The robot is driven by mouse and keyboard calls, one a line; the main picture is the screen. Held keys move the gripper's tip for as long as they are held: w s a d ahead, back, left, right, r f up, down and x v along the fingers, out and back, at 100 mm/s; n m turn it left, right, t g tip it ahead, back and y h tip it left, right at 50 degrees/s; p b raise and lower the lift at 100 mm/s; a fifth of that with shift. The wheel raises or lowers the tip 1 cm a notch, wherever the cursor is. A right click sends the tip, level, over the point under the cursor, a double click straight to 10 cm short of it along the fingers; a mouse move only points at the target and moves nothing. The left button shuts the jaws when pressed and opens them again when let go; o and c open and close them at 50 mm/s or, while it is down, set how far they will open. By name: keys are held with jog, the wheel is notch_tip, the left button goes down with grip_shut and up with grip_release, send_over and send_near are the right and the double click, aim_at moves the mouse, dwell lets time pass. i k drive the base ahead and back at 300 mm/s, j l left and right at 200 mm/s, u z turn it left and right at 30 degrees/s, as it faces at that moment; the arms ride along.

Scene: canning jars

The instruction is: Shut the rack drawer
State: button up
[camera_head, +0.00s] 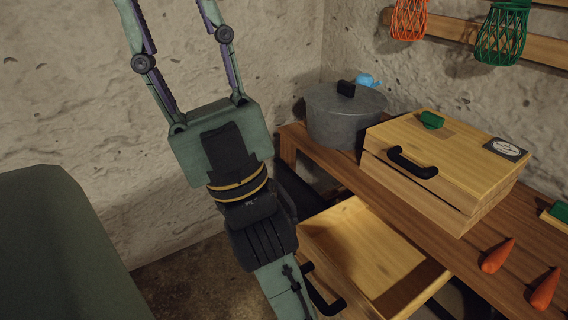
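The rack drawer (338,222) is light wood and stands pulled out below the bench top, at the lower middle of the head view. Its inside looks empty where it shows. A black handle (322,292) is on its front, partly hidden by my arm. My gripper (168,25) is raised at the upper left, in front of the stone wall and away from the drawer. Its two fingers are spread wide, with nothing seen between them. The fingertips are cut off by the top edge of the picture.
The wooden bench (465,262) carries a grey pot (335,118), a wooden box (425,150) with a black handle, and orange carrots (497,256). Orange and green nets (503,35) hang from a wall rail. A dark green rounded object (60,245) fills the lower left.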

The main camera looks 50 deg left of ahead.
aim_at(368, 269)
jog(key=u, duration=0.85)
jog(key=k, duration=0.8)
